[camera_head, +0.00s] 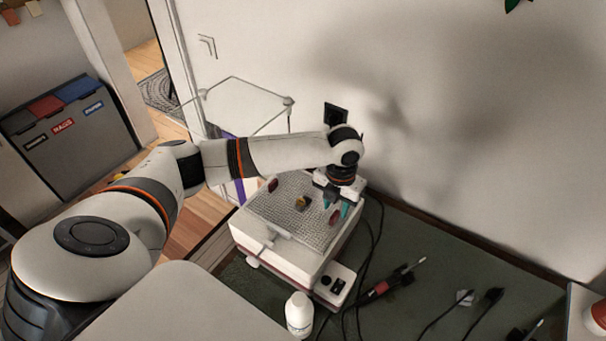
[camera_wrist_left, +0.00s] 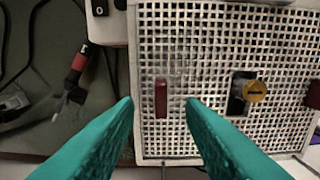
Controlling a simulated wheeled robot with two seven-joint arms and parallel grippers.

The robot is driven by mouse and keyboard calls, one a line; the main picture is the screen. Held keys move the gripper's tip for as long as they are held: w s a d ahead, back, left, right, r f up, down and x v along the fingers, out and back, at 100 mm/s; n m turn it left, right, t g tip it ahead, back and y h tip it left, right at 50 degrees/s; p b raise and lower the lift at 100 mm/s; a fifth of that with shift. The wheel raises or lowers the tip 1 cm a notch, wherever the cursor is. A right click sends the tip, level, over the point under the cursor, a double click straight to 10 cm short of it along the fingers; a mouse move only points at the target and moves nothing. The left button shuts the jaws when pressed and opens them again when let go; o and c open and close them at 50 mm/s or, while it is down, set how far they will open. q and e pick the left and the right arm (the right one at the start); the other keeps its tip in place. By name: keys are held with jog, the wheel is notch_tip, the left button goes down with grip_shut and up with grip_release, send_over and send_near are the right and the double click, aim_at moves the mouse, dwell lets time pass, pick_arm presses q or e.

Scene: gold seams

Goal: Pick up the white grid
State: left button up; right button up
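The white grid (camera_head: 290,212) lies flat on top of a white box-shaped device (camera_head: 272,250) on the green table. It also fills much of the left wrist view (camera_wrist_left: 215,50). My left gripper (camera_head: 338,212) is over the grid's right part in the head view. Its teal fingers (camera_wrist_left: 160,102) are spread apart with nothing held between them. Whether the fingertips touch the grid cannot be told. A dark red piece (camera_wrist_left: 161,98) shows between the fingertips, on the grid. A yellow knob (camera_wrist_left: 255,91) sits beside a dark opening in the grid. My right gripper is not in view.
A white bottle (camera_head: 299,314) stands in front of the device. A small switch box (camera_head: 334,285) sits beside it. A red-handled tool (camera_head: 381,288) and black cables lie on the green table (camera_head: 440,262) to the right. The wall is close behind.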

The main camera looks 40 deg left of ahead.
pick_arm(q)
notch_tip(320, 180, down, 2)
jog(key=shift+a+f, duration=0.1)
jog(key=shift+f, duration=0.35)
jog(key=shift+c, duration=0.7)
grip_shut()
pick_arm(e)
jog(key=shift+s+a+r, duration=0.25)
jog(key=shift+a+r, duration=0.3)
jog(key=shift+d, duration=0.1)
